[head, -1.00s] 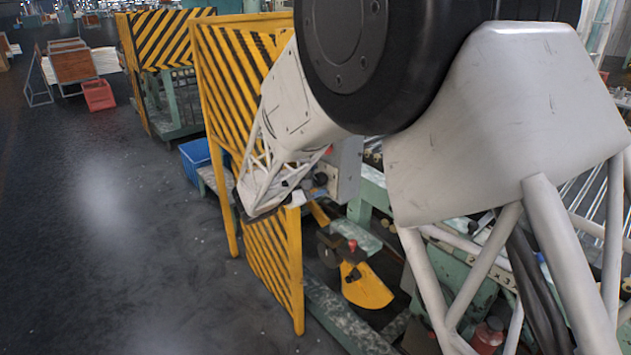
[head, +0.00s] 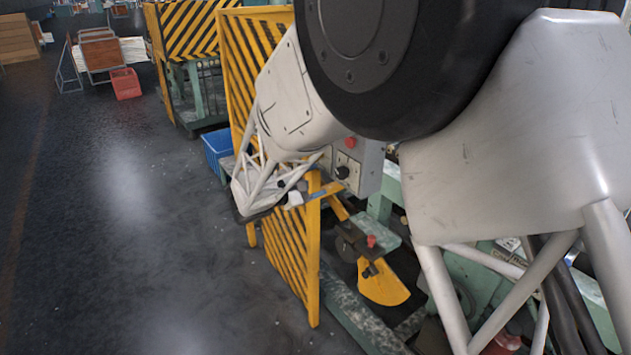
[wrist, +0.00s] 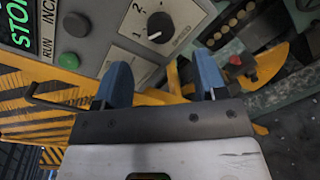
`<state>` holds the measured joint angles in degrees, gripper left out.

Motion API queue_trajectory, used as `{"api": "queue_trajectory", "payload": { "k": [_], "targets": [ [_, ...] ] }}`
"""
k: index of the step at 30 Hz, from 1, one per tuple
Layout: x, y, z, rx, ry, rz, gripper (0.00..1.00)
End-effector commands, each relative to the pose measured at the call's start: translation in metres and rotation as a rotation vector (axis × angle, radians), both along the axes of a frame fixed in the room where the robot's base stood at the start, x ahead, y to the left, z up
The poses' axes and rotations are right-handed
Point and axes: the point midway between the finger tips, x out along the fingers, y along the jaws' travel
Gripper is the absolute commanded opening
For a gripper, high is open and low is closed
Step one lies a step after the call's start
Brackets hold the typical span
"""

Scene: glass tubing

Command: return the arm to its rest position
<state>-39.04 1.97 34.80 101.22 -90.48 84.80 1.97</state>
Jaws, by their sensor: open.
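My gripper (wrist: 161,82) shows in the wrist view as two blue fingers standing wide apart with nothing between them. It is open. The fingers cannot be made out clearly there. I cannot tell whether the arm touches the guard or the box.
The yellow striped guard (head: 291,268) stands close around my arm's end. A yellow curved cover (head: 384,286) and green machine frames lie to the right. A blue crate (head: 216,153) and a red crate (head: 125,84) stand behind. The dark floor (head: 120,240) on the left is clear.

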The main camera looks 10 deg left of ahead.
Motion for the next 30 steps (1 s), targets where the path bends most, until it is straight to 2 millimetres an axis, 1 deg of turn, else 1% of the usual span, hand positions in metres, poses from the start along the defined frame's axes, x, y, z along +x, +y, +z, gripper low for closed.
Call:
{"api": "queue_trajectory", "payload": {
  "k": [4, 7, 11, 14, 17, 18, 20, 21, 24, 27, 29, 30],
  "targets": [
    [0.0, 0.0, 0.0, 0.0, 0.001, -0.001, 0.65],
    [-0.001, -0.005, 0.002, 0.008, 0.003, -0.008, 0.65],
    [-0.005, -0.022, 0.008, 0.04, 0.014, -0.043, 0.65],
    [-0.011, -0.046, 0.016, 0.088, 0.03, -0.092, 0.65],
    [-0.022, -0.078, 0.026, 0.154, 0.051, -0.157, 0.65],
    [-0.028, -0.093, 0.031, 0.188, 0.059, -0.187, 0.65],
    [-0.038, -0.115, 0.037, 0.239, 0.072, -0.234, 0.65],
    [-0.046, -0.13, 0.041, 0.278, 0.079, -0.267, 0.65],
    [-0.067, -0.164, 0.049, 0.375, 0.096, -0.346, 0.65],
    [-0.09, -0.195, 0.057, 0.476, 0.107, -0.424, 0.65],
    [-0.105, -0.212, 0.06, 0.537, 0.11, -0.468, 0.65],
    [-0.116, -0.223, 0.063, 0.58, 0.111, -0.499, 0.65]
  ]
}}
